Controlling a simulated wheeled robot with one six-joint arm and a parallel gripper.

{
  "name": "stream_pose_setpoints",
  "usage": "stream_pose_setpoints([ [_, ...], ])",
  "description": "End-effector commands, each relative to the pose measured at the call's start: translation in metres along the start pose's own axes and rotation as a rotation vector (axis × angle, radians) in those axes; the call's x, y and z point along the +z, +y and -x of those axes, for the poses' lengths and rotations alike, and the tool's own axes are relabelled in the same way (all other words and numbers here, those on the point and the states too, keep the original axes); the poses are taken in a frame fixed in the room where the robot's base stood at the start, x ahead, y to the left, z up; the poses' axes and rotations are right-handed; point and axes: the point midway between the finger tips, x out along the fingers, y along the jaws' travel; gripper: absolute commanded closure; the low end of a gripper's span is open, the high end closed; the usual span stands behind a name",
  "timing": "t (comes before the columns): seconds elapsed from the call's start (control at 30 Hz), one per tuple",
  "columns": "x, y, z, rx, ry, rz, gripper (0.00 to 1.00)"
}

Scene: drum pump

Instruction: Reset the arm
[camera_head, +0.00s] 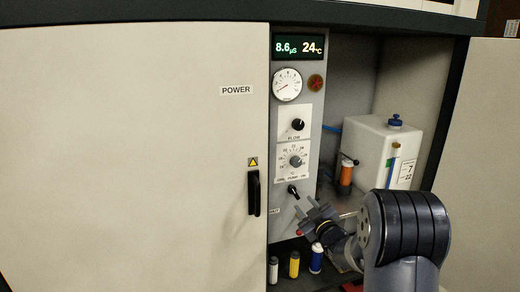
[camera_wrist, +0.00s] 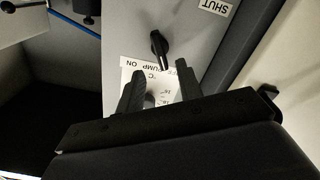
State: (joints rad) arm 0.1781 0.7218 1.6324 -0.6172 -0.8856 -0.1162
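My gripper (camera_head: 314,208) is in front of the lower control panel in the head view, just below and right of the black pump switch (camera_head: 293,191). In the wrist view my gripper (camera_wrist: 161,88) shows two dark fingers standing apart with nothing held between them. The pump switch (camera_wrist: 158,45) is just beyond the fingertips there, with an upside-down "PUMP ON" label below it. I cannot tell whether a finger touches the panel. My dark arm link covers part of the cabinet's lower right in the head view.
A white tank (camera_head: 376,142) and an orange cylinder (camera_head: 346,174) stand right of the panel (camera_head: 309,105). A yellow bottle (camera_head: 294,265), a blue bottle (camera_head: 316,259) and a white one (camera_head: 273,270) stand below. A black door handle (camera_head: 254,193) sticks out on the left.

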Motion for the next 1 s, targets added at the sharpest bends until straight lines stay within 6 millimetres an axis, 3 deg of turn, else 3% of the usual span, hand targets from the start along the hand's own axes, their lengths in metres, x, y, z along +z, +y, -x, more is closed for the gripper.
stream_pose_setpoints([
  [0.2,0.001,-0.002,-0.036,-0.001,0.002,0.0,0.65],
  [0.5,0.001,-0.001,-0.067,-0.001,-0.001,0.0,0.65],
  [1.0,0.0,0.0,-0.07,0.0,-0.001,-0.014,0.65],
])
